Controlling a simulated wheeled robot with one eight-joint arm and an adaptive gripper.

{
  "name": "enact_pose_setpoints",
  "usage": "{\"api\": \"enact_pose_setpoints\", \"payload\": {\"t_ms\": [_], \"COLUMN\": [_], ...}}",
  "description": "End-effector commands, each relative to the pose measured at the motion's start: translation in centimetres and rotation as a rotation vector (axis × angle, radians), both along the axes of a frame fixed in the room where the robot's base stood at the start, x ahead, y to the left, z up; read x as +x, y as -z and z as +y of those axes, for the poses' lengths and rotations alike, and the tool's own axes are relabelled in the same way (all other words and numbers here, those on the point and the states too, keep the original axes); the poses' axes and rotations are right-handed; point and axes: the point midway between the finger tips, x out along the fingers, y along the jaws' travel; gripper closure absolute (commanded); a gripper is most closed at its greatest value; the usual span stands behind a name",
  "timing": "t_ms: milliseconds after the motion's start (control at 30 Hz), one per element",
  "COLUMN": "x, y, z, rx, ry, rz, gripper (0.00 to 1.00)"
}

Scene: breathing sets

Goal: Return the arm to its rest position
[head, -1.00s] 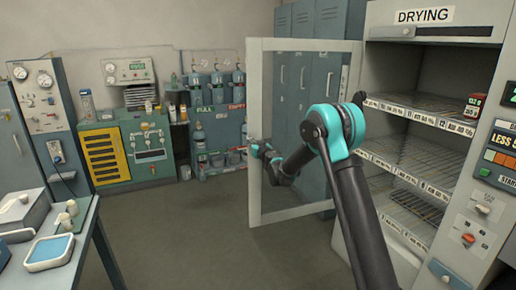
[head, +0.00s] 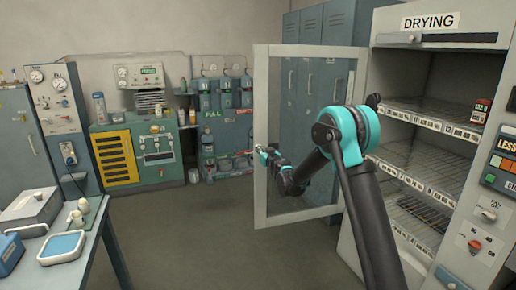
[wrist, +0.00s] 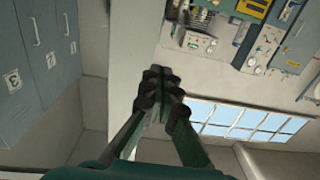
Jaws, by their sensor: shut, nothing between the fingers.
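The forearm reaches away to the left, in front of the open glass door of the drying cabinet (head: 262,150). My gripper (head: 262,152) is small there, at the door's left frame edge; I cannot tell whether it touches the frame. In the wrist view my gripper (wrist: 160,88) is shut with its fingertips together and nothing between them.
The drying cabinet (head: 430,22) stands at right with wire shelves (head: 425,165). A table (head: 85,250) with a blue-topped tray (head: 62,246) is at lower left. A green-and-yellow unit (head: 135,155) stands at the back. The middle floor (head: 220,240) is clear.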

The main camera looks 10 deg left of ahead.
Motion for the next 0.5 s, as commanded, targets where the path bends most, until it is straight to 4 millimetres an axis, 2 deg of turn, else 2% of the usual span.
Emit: {"api": "enact_pose_setpoints", "payload": {"t_ms": [100, 300, 500], "x": [-2.2, -5.2, -6.7], "y": [0.0, 0.0, 0.0], "z": [-1.1, -2.7, -3.6], "rx": [0.0, 0.0, 0.0], "ry": [0.0, 0.0, 0.002], "rz": [0.0, 0.0, 0.0], "gripper": [1.0, 1.0, 1.0]}}
